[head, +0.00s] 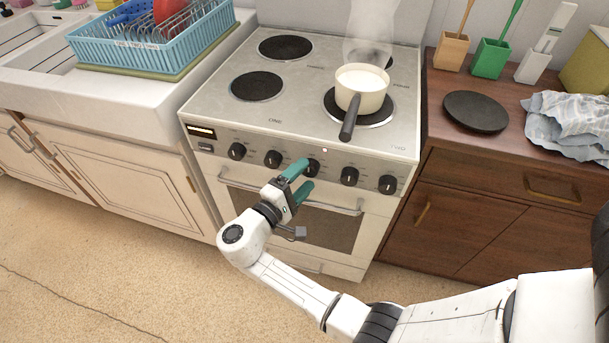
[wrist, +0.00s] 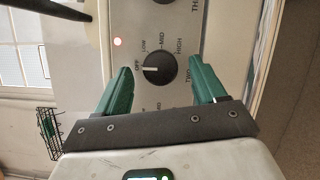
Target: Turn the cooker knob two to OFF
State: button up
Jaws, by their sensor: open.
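Cooker knob two (wrist: 160,68) is a black dial on the cooker's front panel, with "TWO" printed beside it. Its white pointer line points at the OFF mark. In the head view the knob (head: 313,168) is the middle one of the row, partly behind my upper finger. My gripper (wrist: 160,75) is open, with its green fingers on either side of the knob in the wrist view and a gap on each side. In the head view my gripper (head: 306,177) is right in front of the panel. I cannot tell whether the fingertips reach past the knob's face.
A small indicator light (wrist: 117,41) near the knob shows a red ring. Other knobs (head: 349,176) sit close on both sides. A steaming pan (head: 362,88) stands on the front right burner, handle toward the panel. The oven handle (head: 340,208) runs below.

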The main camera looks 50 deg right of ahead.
jog(key=a+b, duration=0.1)
jog(key=a, duration=0.8)
jog(key=shift+w+a+f, duration=0.2)
jog(key=shift+a, duration=0.1)
